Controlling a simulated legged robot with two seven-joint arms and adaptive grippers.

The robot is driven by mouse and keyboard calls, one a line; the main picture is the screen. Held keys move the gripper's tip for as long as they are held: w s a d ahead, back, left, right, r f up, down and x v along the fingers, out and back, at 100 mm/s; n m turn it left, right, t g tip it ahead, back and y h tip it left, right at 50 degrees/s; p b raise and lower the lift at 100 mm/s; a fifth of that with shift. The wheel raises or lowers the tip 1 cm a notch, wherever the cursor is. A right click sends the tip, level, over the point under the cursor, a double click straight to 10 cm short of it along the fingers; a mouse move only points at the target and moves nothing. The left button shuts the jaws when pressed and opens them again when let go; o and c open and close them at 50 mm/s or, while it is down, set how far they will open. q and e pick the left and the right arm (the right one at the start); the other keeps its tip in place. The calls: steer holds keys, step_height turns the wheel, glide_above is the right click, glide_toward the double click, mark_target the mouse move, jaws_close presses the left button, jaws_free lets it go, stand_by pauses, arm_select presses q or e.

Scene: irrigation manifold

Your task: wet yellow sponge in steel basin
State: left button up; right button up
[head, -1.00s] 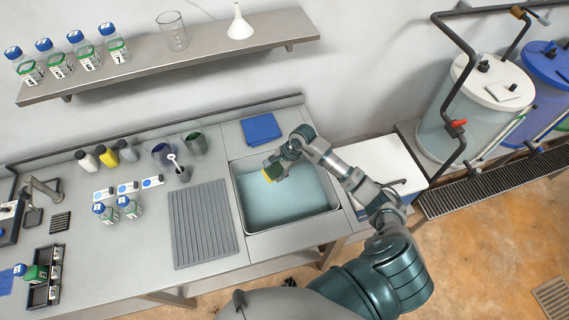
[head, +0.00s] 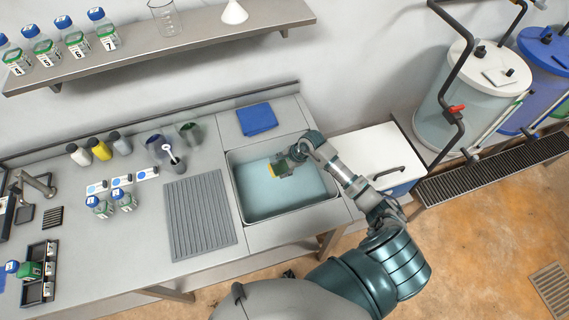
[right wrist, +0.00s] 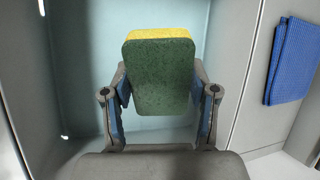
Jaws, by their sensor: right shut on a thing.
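The steel basin (head: 246,216) is set into the bench and holds pale blue water. My right gripper (head: 284,166) is over the basin's upper right part, shut on the yellow sponge (head: 275,171). In the right wrist view the sponge (right wrist: 160,78) shows a green face towards me and a yellow edge on top. The two fingers of my right gripper (right wrist: 160,100) hold its sides. Water and basin wall lie behind it. I cannot tell whether the sponge touches the water. My left gripper is not in view.
A folded blue cloth (head: 257,119) lies behind the basin; it also shows in the right wrist view (right wrist: 293,62). A ribbed drain mat (head: 199,217) lies left of the basin. Bottles and cups stand further left. A white box (head: 377,158) is to the right.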

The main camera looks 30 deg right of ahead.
mark_target(278, 165)
arm_select(q)
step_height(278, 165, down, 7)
steer(key=b, duration=0.6)
arm_select(e)
step_height(278, 165, down, 7)
step_height(278, 165, up, 4)
steer(key=p, duration=0.2)
steer(key=shift+p, duration=0.4)
steer(key=shift+a+r+p, duration=0.25)
steer(key=shift+r+p, duration=0.1)
steer(key=shift+r, duration=0.25)
steer(key=shift+a+r+p, duration=0.2)
steer(key=shift+r+p, duration=0.1)
steer(key=shift+r, duration=0.3)
steer(key=shift+r+p, duration=0.4)
steer(key=shift+r, duration=0.75)
steer(key=shift+d+r+p, duration=0.35)
steer(key=shift+r+p, duration=0.4)
steer(key=shift+r, duration=0.35)
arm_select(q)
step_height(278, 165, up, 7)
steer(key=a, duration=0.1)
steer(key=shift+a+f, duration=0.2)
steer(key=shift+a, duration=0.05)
arm_select(e)
steer(key=shift+a, duration=0.15)
